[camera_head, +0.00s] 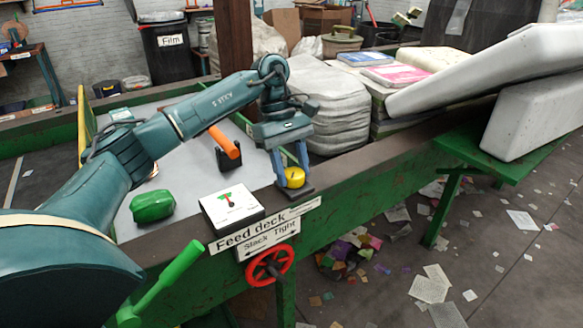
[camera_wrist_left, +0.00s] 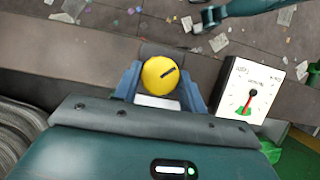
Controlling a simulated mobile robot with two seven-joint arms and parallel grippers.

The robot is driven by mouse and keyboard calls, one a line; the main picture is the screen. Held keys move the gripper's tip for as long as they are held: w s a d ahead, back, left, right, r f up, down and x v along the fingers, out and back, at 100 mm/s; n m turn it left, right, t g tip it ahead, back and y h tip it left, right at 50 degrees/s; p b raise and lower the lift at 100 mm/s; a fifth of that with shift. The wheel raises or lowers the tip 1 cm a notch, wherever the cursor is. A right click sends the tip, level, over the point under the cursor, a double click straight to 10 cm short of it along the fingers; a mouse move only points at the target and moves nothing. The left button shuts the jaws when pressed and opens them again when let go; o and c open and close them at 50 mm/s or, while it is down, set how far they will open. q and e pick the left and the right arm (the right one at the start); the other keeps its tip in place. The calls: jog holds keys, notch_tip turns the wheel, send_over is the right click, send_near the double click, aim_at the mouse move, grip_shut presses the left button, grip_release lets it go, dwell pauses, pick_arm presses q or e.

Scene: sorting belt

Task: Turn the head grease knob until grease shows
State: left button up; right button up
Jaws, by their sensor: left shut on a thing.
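The head grease knob is a round yellow knob (camera_head: 294,178) on a dark base at the near edge of the belt frame. My left gripper (camera_head: 292,172) reaches it from above and is shut on it, one blue finger on each side. In the left wrist view, the knob (camera_wrist_left: 160,74) sits between the fingers, its dark mark pointing up and right. I make out no grease around it. A teal part of my other arm (camera_wrist_left: 240,10) shows at the top of that view; its finger state is unclear.
A white dial panel (camera_head: 231,206) stands left of the knob, with its needle also in the left wrist view (camera_wrist_left: 249,98). A red handwheel (camera_head: 269,265), a green lever (camera_head: 168,275), an orange handle (camera_head: 224,142) and a green lump (camera_head: 153,206) are nearby. White slabs (camera_head: 490,75) lie right.

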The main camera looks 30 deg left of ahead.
dwell(0.4)
pick_arm(q)
jog(key=o, duration=1)
pick_arm(e)
jog(key=shift+f, duration=0.1)
pick_arm(q)
jog(key=p+v, duration=0.2)
jog(key=v, duration=1.1)
jog(key=shift+r, duration=0.15)
pick_arm(e)
jog(key=shift+s+d+r, duration=0.1)
jog(key=shift+s+r, duration=0.15)
jog(key=shift+r, duration=0.3)
pick_arm(q)
jog(key=shift+c, duration=0.2)
pick_arm(e)
jog(key=shift+n, duration=0.3)
